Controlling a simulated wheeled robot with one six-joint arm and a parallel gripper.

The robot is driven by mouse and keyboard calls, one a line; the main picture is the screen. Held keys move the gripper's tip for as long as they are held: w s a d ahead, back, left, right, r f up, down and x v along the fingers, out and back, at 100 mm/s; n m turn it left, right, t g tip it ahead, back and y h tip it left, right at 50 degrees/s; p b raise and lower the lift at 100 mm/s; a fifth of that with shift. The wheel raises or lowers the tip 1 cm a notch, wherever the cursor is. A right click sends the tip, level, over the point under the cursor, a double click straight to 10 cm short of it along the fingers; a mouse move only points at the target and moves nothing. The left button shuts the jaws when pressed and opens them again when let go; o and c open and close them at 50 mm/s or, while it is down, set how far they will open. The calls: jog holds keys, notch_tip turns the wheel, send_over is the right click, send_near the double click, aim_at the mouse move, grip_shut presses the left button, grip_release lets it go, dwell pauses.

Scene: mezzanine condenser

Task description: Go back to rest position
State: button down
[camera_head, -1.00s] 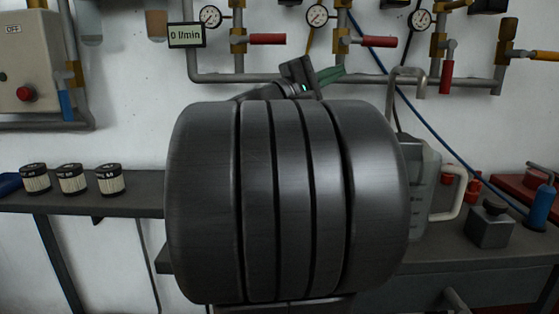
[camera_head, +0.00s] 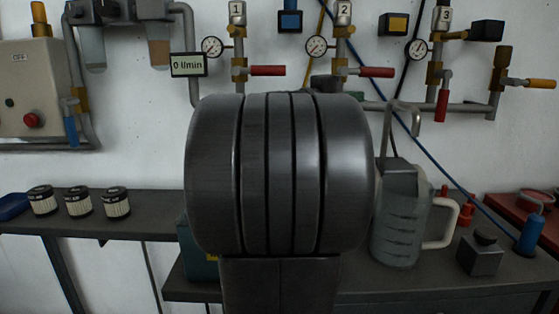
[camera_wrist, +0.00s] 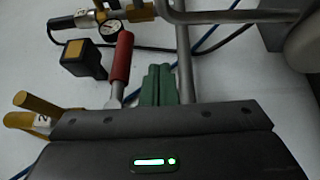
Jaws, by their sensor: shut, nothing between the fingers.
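My gripper (camera_wrist: 158,85) shows in the wrist view as two green fingers side by side, shut with nothing between them. Its dark body with a lit green indicator fills the bottom of that view. The fingers point toward the wall, near a red-handled valve (camera_wrist: 122,58). In the head view, my large grey arm link fills the middle and hides nearly all of the gripper.
The wall carries gauges (camera_head: 212,46), red-handled valves (camera_head: 268,71), pipes and a 0 l/min display (camera_head: 188,65). On the bench (camera_head: 150,220) stand several filter cartridges (camera_head: 78,203), a clear jug (camera_head: 398,215) and a grey block (camera_head: 481,254). A blue cable (camera_head: 440,150) crosses the wall.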

jog(key=a+m+g+y+p, duration=0.1)
jog(key=y+p, duration=0.1)
jog(key=p, duration=0.4)
jog(key=w+a+m+g+y+p, duration=0.1)
jog(key=y+p, duration=0.2)
jog(key=p, duration=0.4)
jog(key=f+m+y+p, duration=0.1)
jog(key=y+p, duration=0.1)
jog(key=p, duration=0.4)
jog(key=shift+w+a+m+g+y+p, duration=0.2)
jog(key=shift+a+m+g+y+p, duration=0.2)
jog(key=shift+f, duration=0.1)
jog(key=shift+s, duration=0.15)
